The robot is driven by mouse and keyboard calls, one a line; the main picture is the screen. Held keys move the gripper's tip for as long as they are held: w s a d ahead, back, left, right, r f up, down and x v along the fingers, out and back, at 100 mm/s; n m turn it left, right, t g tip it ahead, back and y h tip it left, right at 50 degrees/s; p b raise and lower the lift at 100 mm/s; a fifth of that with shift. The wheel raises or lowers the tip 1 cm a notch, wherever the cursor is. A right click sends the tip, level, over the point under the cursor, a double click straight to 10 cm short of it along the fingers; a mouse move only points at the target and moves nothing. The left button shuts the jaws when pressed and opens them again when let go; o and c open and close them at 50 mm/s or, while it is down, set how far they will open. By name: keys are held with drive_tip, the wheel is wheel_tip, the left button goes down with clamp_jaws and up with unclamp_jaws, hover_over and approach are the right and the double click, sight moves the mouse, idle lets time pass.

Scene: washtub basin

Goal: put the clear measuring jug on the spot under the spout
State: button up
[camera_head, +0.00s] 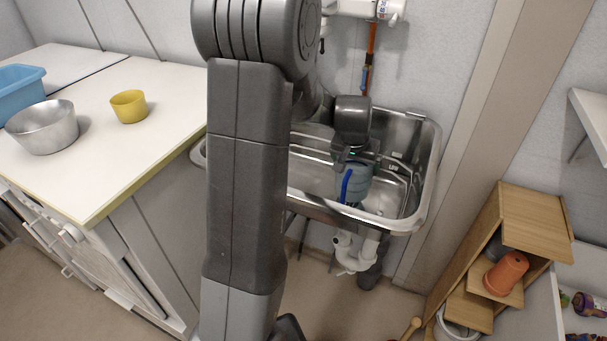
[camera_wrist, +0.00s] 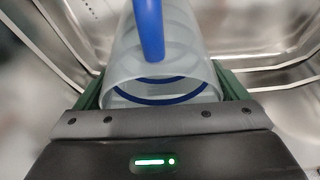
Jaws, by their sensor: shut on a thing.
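The clear measuring jug (camera_head: 355,184), with a blue handle and blue rim line, is at the steel basin (camera_head: 427,180) in the head view. In the wrist view the jug (camera_wrist: 180,50) fills the middle, with its blue handle toward the top. My gripper (camera_wrist: 160,95) is shut on the jug, one green finger on each side of it. In the head view my gripper (camera_head: 352,160) is over the basin and partly hides the jug. I cannot tell whether the jug's bottom touches the basin floor. The spout and the spot under it are not clearly seen.
A white wall unit (camera_head: 365,9) with an orange hose (camera_head: 370,45) is above the basin. A counter (camera_head: 150,75) on the left holds a yellow bowl (camera_head: 129,106), a metal bowl (camera_head: 45,127) and a blue tub (camera_head: 20,90). A wooden shelf (camera_head: 535,215) stands at the right.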

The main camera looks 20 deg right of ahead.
drive_tip(key=w+a+f+b, duration=0.2)
drive_tip(key=w+a+f, duration=0.1)
drive_tip(key=w+a, duration=0.7)
drive_tip(key=shift+w+a+f, duration=0.2)
drive_tip(key=shift+w+f, duration=0.05)
drive_tip(key=shift+w, duration=0.1)
drive_tip(key=shift+f, duration=0.1)
drive_tip(key=shift+f+b, duration=0.15)
drive_tip(key=shift+b, duration=0.25)
drive_tip(key=o, duration=1)
drive_tip(key=p+v, duration=0.2)
drive_tip(key=v, duration=1)
drive_tip(key=shift+r+p, duration=0.25)
drive_tip(key=shift+p, duration=0.15)
